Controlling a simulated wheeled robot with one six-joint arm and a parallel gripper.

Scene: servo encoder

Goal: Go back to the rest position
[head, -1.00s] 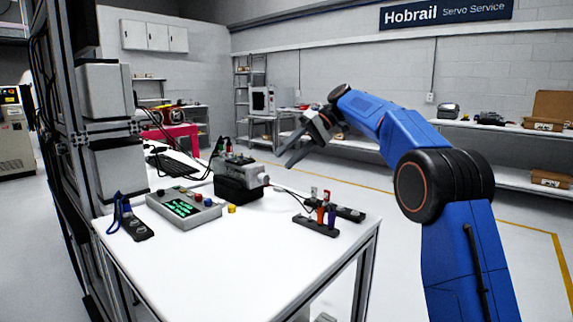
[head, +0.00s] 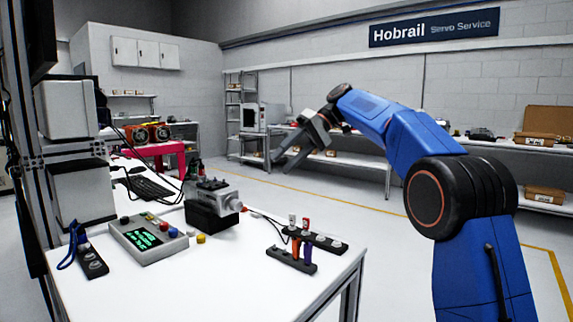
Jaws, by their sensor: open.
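My gripper (head: 287,153) is at the end of my blue arm (head: 395,125), raised in the air past the far side of the white bench (head: 225,285). Its jaws are apart and point down and to the left, and nothing shows between them. It appears clear of the bench and of everything on it.
On the bench are a servo motor (head: 212,203) on a black block, a test box (head: 148,237) with a green display, a yellow cap (head: 201,239), a black strip with a blue cord (head: 92,262), and a tool rack (head: 292,260). Open floor (head: 345,197) lies beyond the bench.

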